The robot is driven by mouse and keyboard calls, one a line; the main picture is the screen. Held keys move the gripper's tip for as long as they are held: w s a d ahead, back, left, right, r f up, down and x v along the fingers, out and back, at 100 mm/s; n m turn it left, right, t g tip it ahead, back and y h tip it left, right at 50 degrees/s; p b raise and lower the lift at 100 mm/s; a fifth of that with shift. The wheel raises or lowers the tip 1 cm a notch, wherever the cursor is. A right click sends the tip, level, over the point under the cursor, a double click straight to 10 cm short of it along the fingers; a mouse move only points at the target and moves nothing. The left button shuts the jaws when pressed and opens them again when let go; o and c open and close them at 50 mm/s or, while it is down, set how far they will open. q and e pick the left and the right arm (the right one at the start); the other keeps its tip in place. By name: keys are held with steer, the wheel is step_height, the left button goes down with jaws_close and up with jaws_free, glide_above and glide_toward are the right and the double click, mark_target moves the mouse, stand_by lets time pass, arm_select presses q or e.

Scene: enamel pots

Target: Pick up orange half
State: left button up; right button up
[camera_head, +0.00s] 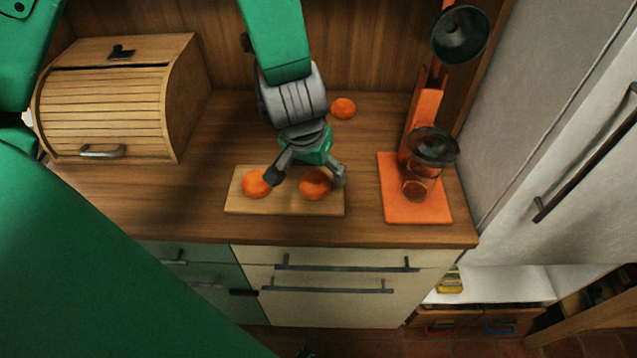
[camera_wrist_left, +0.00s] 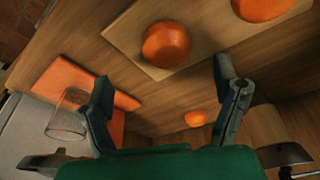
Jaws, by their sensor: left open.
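Two orange pieces with rounded tops lie on a wooden cutting board (camera_head: 285,208): the left one (camera_head: 256,184) and the right one (camera_head: 316,186). A third orange piece (camera_head: 343,108) lies on the counter behind the board. Whether they are halves, cut side down, I cannot tell. My left gripper (camera_head: 306,176) is open and empty above the board, its fingers spread over the right piece. In the left wrist view, that piece (camera_wrist_left: 166,44) appears beyond the gap between the fingertips (camera_wrist_left: 163,82), apparently untouched. My right gripper is not in view.
An orange juicer press (camera_head: 424,105) with a glass (camera_head: 415,187) on its base stands right of the board. A wooden bread box (camera_head: 115,100) stands at the left. The counter between box and board is clear. A fridge (camera_head: 580,120) is at the right.

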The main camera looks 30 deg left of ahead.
mark_target(315, 180)
arm_select(q)
steer(key=shift+x, duration=0.8)
steer(key=f, duration=0.1)
steer(key=w+a+f, duration=0.1)
steer(key=f, duration=0.1)
steer(key=f+b, duration=0.1)
steer(key=f, duration=0.1)
steer(key=shift+w+a+f, duration=0.1)
steer(key=shift+w+a, duration=0.2)
steer(key=shift+d, duration=0.2)
steer(key=shift+s+d, duration=0.1)
steer(key=c, duration=0.4)
steer(key=shift+d, duration=0.1)
steer(key=c, duration=0.9)
